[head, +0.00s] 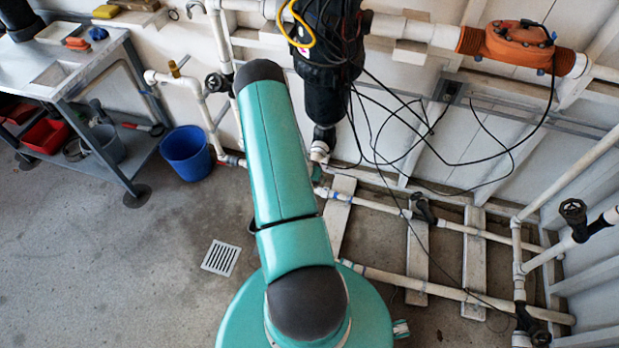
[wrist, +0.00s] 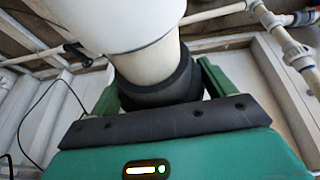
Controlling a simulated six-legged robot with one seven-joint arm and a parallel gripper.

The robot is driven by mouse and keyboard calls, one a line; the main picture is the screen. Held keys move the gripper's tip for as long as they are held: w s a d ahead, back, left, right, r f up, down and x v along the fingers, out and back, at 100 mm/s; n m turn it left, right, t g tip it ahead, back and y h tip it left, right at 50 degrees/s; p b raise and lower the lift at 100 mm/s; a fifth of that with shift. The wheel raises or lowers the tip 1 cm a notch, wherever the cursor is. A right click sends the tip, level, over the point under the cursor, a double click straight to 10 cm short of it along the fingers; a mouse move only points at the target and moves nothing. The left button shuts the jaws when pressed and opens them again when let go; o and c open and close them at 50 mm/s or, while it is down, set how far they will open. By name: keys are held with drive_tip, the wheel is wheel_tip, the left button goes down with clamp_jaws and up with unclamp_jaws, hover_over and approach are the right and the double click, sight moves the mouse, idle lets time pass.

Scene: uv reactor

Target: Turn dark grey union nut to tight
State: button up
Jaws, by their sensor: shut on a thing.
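The dark grey union nut (wrist: 165,82) sits as a wide collar around a white pipe (wrist: 150,62) in the wrist view. My gripper (wrist: 160,92) has one green finger on each side of the nut and is shut on it. The near side of the nut is partly covered by the gripper's dark front edge. A large white rounded body (wrist: 115,20) stands close above the nut. I cannot tell how tight the nut is.
A black housing (head: 325,85) with loose black cables hangs to the right of my arm. An orange device (head: 517,42) sits on the wall pipe. White pipes (head: 385,207) run low along the floor. A workbench (head: 60,62) and blue bucket (head: 186,153) stand left; floor between is clear.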

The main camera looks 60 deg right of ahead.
drive_tip(key=shift+m+t, duration=0.3)
drive_tip(key=shift+t, duration=0.8)
drive_tip(key=shift+t+y, duration=0.3)
drive_tip(key=shift+t, duration=0.1)
drive_tip(key=o, duration=0.9)
drive_tip(key=v, duration=1.3)
drive_tip(key=shift+a+r, duration=0.25)
drive_tip(key=shift+r, duration=0.1)
